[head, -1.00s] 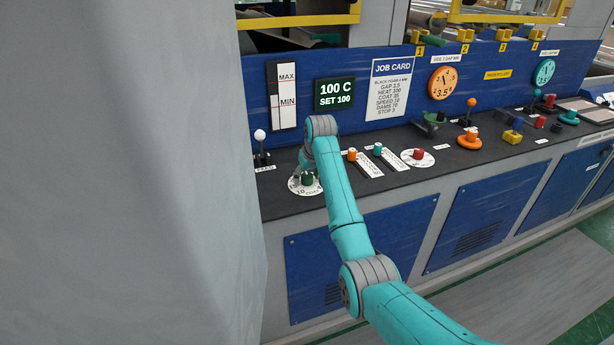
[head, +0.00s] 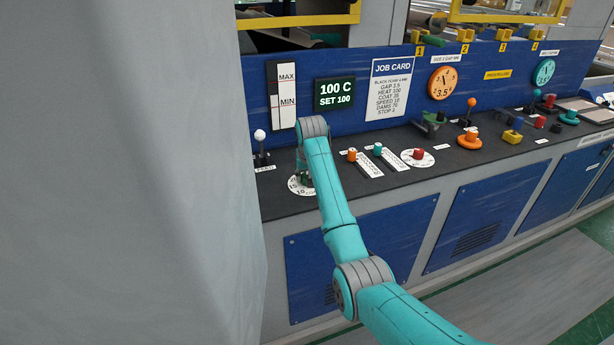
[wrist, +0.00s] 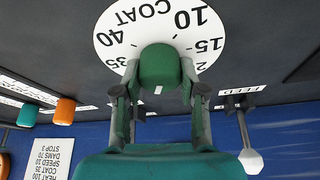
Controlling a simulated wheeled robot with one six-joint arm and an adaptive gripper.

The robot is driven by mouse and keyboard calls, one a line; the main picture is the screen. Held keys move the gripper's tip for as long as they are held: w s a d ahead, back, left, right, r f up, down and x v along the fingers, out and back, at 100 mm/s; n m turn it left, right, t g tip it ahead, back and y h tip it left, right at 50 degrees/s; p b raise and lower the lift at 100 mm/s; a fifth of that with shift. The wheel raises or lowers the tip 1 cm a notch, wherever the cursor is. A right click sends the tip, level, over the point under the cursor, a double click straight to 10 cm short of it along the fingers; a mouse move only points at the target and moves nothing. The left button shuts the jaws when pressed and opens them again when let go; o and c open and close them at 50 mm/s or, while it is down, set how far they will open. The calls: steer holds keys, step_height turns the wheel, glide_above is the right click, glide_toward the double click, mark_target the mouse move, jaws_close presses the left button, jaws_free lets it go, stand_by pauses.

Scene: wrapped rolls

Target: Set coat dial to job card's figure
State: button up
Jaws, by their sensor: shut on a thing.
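The coat dial (head: 295,188) is a white disc on the dark console top, at the left in the head view. In the wrist view the dial plate (wrist: 108,45) reads COAT, with 10, 15, 35 and 40 legible. Its green knob (wrist: 160,60) stands in the middle. My gripper (wrist: 160,76) has a finger on each side of the knob and is shut on it. My arm hides part of the dial in the head view, and which figure the knob points to is unclear. The job card (head: 391,88) on the blue panel reads COAT 35.
A white-balled FEED lever (head: 260,137) stands just left of the dial. To the right are orange (head: 351,154) and teal (head: 378,148) sliders and a red knob (head: 418,153) on a white disc. A display (head: 334,93) reads 100 C, SET 100. A grey wall (head: 150,180) fills the left.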

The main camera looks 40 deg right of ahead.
steer(key=m+g+h, duration=0.1)
steer(key=m, duration=0.5)
steer(key=shift+m+g+h, duration=0.3)
steer(key=shift+g+h, duration=0.1)
steer(key=m+g, duration=0.2)
steer(key=m, duration=0.4)
steer(key=shift+m+g, duration=0.3)
steer(key=o, duration=1.1)
steer(key=shift+o, duration=0.2)
steer(key=shift+h, duration=0.3)
steer(key=v, duration=1.2)
